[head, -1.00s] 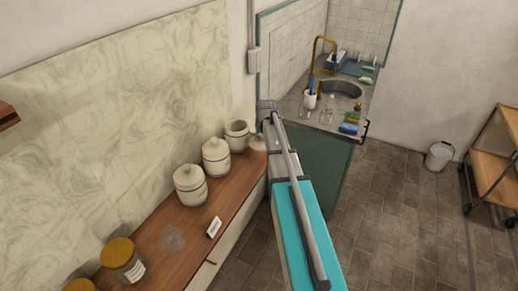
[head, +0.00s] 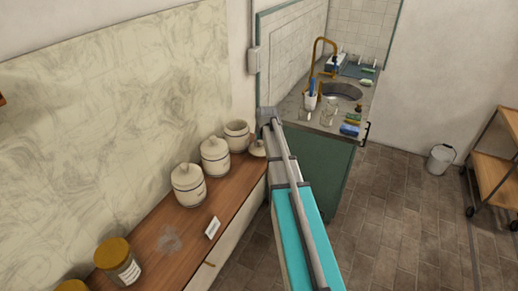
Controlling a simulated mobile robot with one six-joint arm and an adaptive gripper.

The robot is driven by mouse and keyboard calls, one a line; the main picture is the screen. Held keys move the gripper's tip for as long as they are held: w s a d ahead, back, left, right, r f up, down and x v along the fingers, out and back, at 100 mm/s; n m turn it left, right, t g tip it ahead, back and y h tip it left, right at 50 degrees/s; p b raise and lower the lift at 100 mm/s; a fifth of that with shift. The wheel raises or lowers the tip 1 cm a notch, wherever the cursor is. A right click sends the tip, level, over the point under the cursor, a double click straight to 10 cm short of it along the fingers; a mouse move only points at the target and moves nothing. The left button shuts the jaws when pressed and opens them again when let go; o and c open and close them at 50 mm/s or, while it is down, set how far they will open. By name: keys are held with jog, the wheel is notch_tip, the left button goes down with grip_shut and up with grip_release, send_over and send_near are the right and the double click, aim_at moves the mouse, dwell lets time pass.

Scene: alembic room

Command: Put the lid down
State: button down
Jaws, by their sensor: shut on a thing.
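The lid (head: 257,149), cream and with a small knob, is at the far end of the wooden counter, just right of the open jar (head: 237,136). I cannot tell whether its underside touches the counter. My gripper (head: 264,132) is at the lid, shut on it; its fingers are mostly hidden behind my wrist and forearm. The open jar is cream with no lid on it. Two similar jars with their lids on, one in the middle (head: 215,157) and one nearer (head: 188,186), stand in line with it.
The wooden counter (head: 190,222) runs along the marbled wall. A sink unit (head: 325,165) with glassware is beyond my arm.

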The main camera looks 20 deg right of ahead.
jog(key=shift+w+a+f+b, duration=0.1)
jog(key=shift+f+b, duration=0.1)
jog(key=shift+f, duration=0.15)
jog(key=shift+w+a+f+b, duration=0.1)
jog(key=shift+f+b, duration=0.1)
jog(key=shift+f, duration=0.15)
jog(key=shift+f, duration=0.1)
jog(key=shift+c, duration=1.8)
grip_release()
jog(key=p+v, duration=1.1)
jog(key=v, duration=0.1)
